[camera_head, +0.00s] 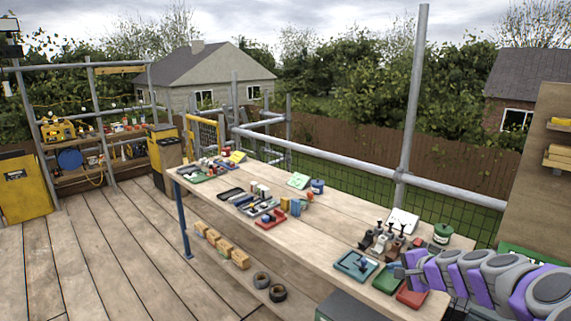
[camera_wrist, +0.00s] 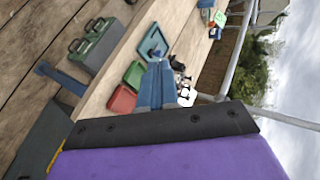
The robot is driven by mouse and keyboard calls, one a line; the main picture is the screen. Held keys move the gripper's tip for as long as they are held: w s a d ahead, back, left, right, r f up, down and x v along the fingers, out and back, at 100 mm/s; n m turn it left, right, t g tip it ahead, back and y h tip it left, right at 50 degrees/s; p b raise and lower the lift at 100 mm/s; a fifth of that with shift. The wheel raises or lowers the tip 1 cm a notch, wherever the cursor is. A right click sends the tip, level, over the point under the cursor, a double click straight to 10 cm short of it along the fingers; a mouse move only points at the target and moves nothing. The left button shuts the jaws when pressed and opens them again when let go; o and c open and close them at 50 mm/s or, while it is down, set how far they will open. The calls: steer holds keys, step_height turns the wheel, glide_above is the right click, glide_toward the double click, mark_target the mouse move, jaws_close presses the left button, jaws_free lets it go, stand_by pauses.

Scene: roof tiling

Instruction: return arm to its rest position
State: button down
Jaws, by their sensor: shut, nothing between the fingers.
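My arm shows at the lower right in the head view, purple and grey, reaching in over the near right end of the wooden workbench (camera_head: 320,235). My gripper (camera_head: 400,272) is at its left tip, close to the blue tray and the red tray. In the wrist view my gripper (camera_wrist: 158,75) points up the picture along the bench, its blue-grey fingers together with nothing held. The purple and black wrist body fills the bottom of that view.
A blue tray (camera_head: 356,264), green tray (camera_head: 388,280) and red tray (camera_head: 411,297) lie near my gripper. A green canister (camera_head: 442,233) stands behind. A grey scaffold rail (camera_head: 340,165) runs along the bench's far side. The plank floor (camera_head: 95,270) at left is clear.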

steer(key=s+a+r+n+g+y, duration=0.1)
steer(key=s+a+r+n+g, duration=0.15)
steer(key=s+a+n, duration=0.5)
steer(key=s+a+r+n+g+y, duration=0.1)
steer(key=s+a+r+n+g, duration=0.15)
steer(key=s+a, duration=0.95)
steer(key=s+f+n+g+h, duration=0.2)
steer(key=s+g+h, duration=0.1)
steer(key=s, duration=1)
steer(key=s+f+n+g+h, duration=0.2)
steer(key=s+f+g, duration=0.1)
steer(key=s, duration=0.9)
steer(key=shift+s+g+h, duration=0.4)
